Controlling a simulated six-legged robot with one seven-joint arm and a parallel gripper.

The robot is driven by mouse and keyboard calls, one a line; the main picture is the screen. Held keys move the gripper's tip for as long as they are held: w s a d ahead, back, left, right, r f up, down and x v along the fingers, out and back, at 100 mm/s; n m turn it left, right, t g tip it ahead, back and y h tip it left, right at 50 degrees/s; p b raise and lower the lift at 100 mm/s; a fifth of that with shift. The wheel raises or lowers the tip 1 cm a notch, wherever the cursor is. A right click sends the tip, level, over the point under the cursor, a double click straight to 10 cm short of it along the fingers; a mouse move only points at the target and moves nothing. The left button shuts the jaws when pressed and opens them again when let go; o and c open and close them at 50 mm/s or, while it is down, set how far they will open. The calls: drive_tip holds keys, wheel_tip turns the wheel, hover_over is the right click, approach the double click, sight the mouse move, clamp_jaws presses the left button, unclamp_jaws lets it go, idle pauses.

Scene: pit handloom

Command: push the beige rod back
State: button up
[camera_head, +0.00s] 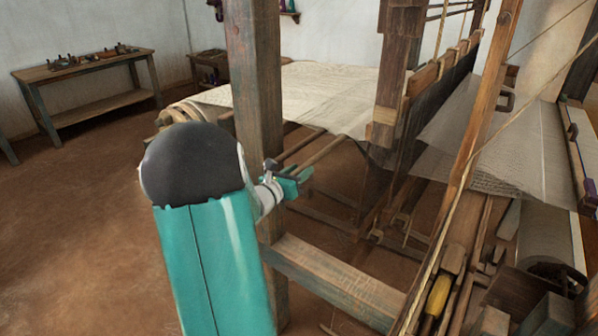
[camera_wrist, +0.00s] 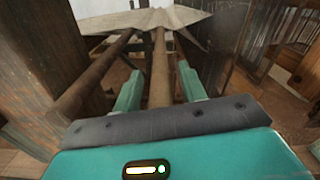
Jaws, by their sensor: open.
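The beige rod (camera_wrist: 160,72) runs away from me in the wrist view, toward the pale cloth. Its near part lies between the two teal fingers of my gripper (camera_wrist: 160,88), with a gap visible on each side. My gripper is open, and the near end of the rod is hidden behind the gripper body. A darker brown rod (camera_wrist: 92,80) runs alongside, left of the fingers. In the head view my gripper (camera_head: 290,183) is beside the upright loom post, and the beige rod (camera_head: 324,150) slants up and right from it.
A thick wooden post (camera_head: 257,85) stands close to my arm, with a low beam (camera_head: 335,282) below. Pale cloth (camera_head: 320,95) stretches behind. The loom frame (camera_head: 400,80) fills the right. A workbench (camera_head: 95,88) stands far left, with open floor (camera_head: 75,220) before it.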

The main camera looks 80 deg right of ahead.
drive_tip(key=shift+s+d, duration=0.1)
drive_tip(key=shift+d, duration=0.15)
drive_tip(key=shift+c, duration=0.2)
clamp_jaws()
drive_tip(key=shift+w+d, duration=0.35)
drive_tip(key=shift+w, duration=0.55)
drive_tip(key=shift+w+d, duration=0.35)
drive_tip(key=shift+w, duration=0.65)
drive_tip(key=shift+o, duration=0.2)
unclamp_jaws()
drive_tip(key=shift+w, duration=0.1)
